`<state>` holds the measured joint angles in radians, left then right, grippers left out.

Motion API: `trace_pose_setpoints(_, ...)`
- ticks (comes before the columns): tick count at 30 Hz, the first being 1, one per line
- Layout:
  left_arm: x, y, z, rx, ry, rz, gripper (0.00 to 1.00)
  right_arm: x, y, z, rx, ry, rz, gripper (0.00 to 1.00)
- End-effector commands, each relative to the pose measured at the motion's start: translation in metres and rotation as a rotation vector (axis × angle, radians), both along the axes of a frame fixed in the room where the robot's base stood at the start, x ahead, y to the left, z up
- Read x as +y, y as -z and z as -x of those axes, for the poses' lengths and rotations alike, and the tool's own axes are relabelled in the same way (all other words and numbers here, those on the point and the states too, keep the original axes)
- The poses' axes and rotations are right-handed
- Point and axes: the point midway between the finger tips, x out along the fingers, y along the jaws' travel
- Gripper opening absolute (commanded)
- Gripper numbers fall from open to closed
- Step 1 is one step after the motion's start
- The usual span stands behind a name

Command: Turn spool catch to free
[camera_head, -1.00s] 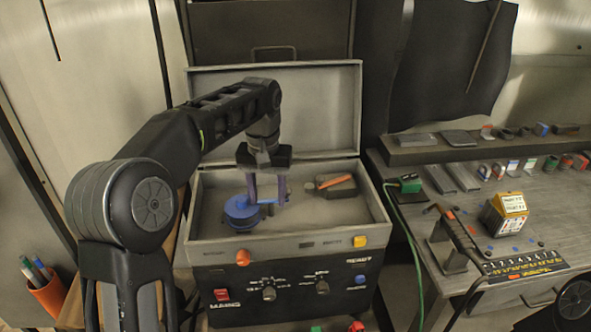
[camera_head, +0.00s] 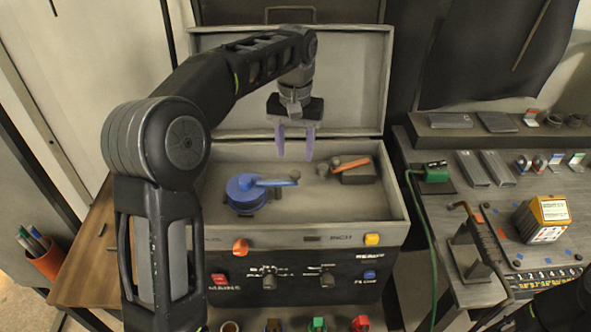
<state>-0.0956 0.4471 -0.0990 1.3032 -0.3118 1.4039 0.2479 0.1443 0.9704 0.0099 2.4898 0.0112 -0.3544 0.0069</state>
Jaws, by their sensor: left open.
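A blue spool (camera_head: 245,192) with a blue lever arm (camera_head: 275,182) sits in the left part of the open grey box (camera_head: 225,235). The lever points right and ends in a small knob. A dark block with an orange lever (camera_head: 350,165) stands to its right in the box. I cannot tell which of these levers is the spool catch. My left gripper (camera_head: 295,156) is open and empty, its purple fingers pointing down above the back of the box, apart from the blue lever. My right gripper is not in view; only a dark part of mine shows at the bottom right.
The box's raised lid (camera_head: 350,85) stands behind the gripper. A bench on the right holds a yellow-topped box (camera_head: 541,218) and a green cable (camera_head: 411,215).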

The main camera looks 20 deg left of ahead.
Motion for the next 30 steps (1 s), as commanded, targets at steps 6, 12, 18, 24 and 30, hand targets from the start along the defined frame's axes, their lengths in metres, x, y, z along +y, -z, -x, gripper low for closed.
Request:
trace_pose_setpoints(6, 0.000, 0.032, 0.001, 0.004, -0.001, 0.000, 0.48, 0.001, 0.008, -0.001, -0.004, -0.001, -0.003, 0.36)
trace_pose_setpoints(12, 0.000, 0.059, 0.001, 0.003, -0.001, 0.000, 0.48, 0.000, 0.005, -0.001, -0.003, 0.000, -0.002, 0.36)
trace_pose_setpoints(18, 0.000, 0.069, 0.000, 0.001, -0.001, 0.000, 0.48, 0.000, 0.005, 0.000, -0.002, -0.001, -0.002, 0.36)
trace_pose_setpoints(24, 0.000, 0.069, 0.000, 0.000, -0.001, 0.000, 0.47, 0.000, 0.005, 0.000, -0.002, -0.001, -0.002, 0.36)
trace_pose_setpoints(30, 0.000, 0.069, 0.000, 0.000, -0.001, 0.000, 0.31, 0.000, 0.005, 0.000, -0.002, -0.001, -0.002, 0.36)
